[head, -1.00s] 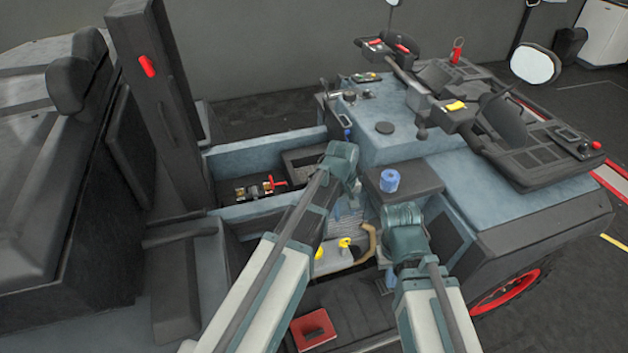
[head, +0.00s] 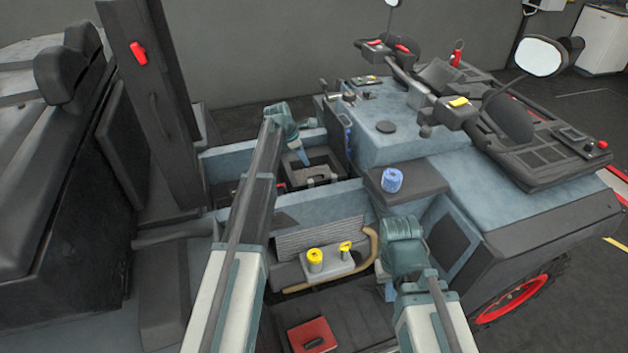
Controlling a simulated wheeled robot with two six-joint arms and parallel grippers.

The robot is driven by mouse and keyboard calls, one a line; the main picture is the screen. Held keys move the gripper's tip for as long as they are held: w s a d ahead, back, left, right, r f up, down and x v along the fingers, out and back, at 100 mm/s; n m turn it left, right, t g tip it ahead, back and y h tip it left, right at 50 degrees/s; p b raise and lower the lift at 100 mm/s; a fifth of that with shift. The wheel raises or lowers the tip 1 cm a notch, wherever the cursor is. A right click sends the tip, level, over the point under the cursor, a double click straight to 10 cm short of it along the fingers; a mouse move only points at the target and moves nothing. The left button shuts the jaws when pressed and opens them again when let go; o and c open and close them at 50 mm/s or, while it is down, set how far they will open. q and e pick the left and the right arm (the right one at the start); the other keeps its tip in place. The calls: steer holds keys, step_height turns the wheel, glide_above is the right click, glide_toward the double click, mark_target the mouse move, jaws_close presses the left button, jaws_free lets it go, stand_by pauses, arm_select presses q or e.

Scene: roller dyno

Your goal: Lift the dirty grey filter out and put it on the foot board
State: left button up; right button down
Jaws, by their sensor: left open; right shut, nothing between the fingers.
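A greyish shape, which looks like the dirty filter (head: 318,174), sits low inside an open black box (head: 325,157) in the bay behind the seat-side wall. It is small and partly hidden by the box walls. My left gripper (head: 303,157) hangs at the box's left rim, open, pointing down; I cannot tell whether it touches anything. My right gripper (head: 387,287) points down at the right of the foot well, shut and empty, mostly hidden behind its wrist. The dark foot board (head: 350,303) lies at the bottom, partly covered by my arms.
A red book-like object (head: 313,335) lies on the foot board. A blue cylinder (head: 391,180) stands on a black ledge. Open foot board shows between my arms.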

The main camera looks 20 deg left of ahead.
mark_target(315, 172)
arm_select(q)
steer(key=b+x, duration=0.6)
steer(key=x, duration=0.1)
steer(key=shift+w+d+f, duration=0.15)
steer(key=shift+w+f, duration=0.05)
steer(key=shift+f, duration=0.05)
steer(key=b+x, duration=0.5)
steer(key=shift+w+f, duration=0.1)
steer(key=shift+w, duration=0.2)
steer(key=shift+c, duration=0.2)
jaws_close()
stand_by(0.8)
